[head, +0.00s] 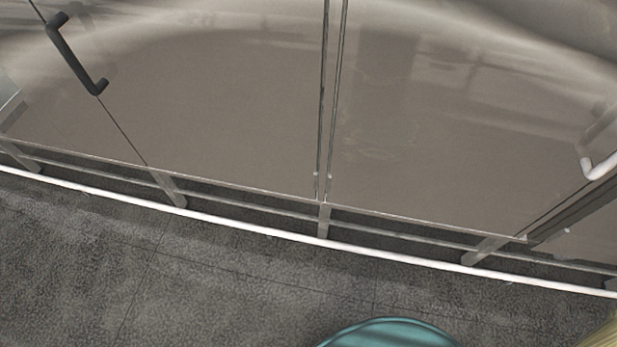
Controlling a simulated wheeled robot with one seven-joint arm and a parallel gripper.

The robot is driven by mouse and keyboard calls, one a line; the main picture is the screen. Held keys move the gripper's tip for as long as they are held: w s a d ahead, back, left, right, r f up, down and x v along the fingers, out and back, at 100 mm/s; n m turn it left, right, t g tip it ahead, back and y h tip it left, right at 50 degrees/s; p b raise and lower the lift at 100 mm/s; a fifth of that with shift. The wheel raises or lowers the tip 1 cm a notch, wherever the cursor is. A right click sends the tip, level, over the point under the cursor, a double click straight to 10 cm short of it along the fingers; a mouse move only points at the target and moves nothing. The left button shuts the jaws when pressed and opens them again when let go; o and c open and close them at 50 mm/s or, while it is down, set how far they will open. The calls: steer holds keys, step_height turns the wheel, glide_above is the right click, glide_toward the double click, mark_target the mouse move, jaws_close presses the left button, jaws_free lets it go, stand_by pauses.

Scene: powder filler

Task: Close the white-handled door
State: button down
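The white handle (597,168) shows at the right edge of the head view, partly cut off by the frame. It sits on the right-hand glossy, see-through door panel (450,130). This panel's lower right corner lies near a dark frame strip (572,217). I cannot tell from this view how far the door stands open. My gripper is not in view.
A second panel (210,110) stands to the left, with a black handle (75,55) near its left edge. A thin pair of upright edges divides the panels. A white rail (300,237) runs along the bottom. Grey carpet (200,290) lies in front.

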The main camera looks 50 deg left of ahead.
steer(key=shift+w+a+r, duration=0.1)
steer(key=shift+a+r, duration=0.7)
steer(key=shift+r, duration=0.15)
steer(key=shift+a+r+y, duration=0.1)
steer(key=shift+a+y, duration=0.1)
steer(key=shift+y, duration=0.1)
steer(key=shift+d, duration=0.1)
steer(key=d+b+v, duration=0.1)
steer(key=v, duration=0.6)
steer(key=w+d+f+b+v, duration=0.1)
steer(key=b+v, duration=0.1)
steer(key=v, duration=0.6)
steer(key=shift+w+f, duration=0.2)
steer(key=shift+f, duration=0.1)
steer(key=shift+d, duration=0.15)
